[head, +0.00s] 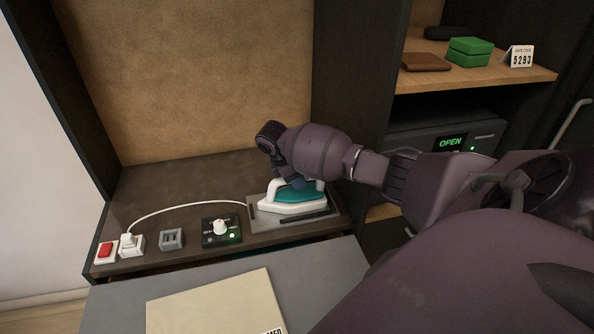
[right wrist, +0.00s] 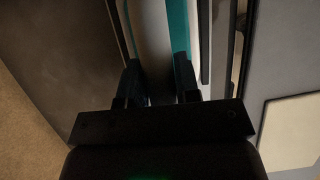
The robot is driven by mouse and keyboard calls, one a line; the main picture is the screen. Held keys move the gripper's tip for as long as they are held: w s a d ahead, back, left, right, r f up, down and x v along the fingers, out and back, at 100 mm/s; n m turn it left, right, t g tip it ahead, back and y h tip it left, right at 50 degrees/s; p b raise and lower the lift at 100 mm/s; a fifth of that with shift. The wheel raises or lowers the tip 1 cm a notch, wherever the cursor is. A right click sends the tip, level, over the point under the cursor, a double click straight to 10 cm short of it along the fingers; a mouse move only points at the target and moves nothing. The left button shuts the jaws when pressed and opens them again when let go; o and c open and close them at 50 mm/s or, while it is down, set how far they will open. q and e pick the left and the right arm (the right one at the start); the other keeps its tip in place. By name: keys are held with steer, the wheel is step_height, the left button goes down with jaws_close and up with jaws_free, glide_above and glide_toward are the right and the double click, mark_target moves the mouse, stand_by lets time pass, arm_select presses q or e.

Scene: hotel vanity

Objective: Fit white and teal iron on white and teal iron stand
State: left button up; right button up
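The white and teal iron (head: 291,206) is in the middle of the head view, over a flat grey plate with dark rails, which looks like the iron stand (head: 262,224). I cannot tell whether the iron rests fully on it. My right gripper (head: 288,181) is at the iron's handle from above. In the right wrist view its two fingers (right wrist: 158,82) are apart, one on each side of a pale strip of the iron (right wrist: 152,30), with teal beside the right finger. Whether they press on it is unclear. My left gripper is not in view.
A white cord runs left from the iron to a plug (head: 131,244) beside a red switch (head: 106,251). A control box with a dial (head: 221,230) and a small grey block (head: 171,239) stand left of the plate. Shelves and a safe (head: 452,141) are at right.

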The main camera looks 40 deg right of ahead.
steer(key=o, duration=0.5)
steer(key=shift+c, duration=0.2)
steer(key=shift+s+f, duration=0.1)
steer(key=v, duration=1.1)
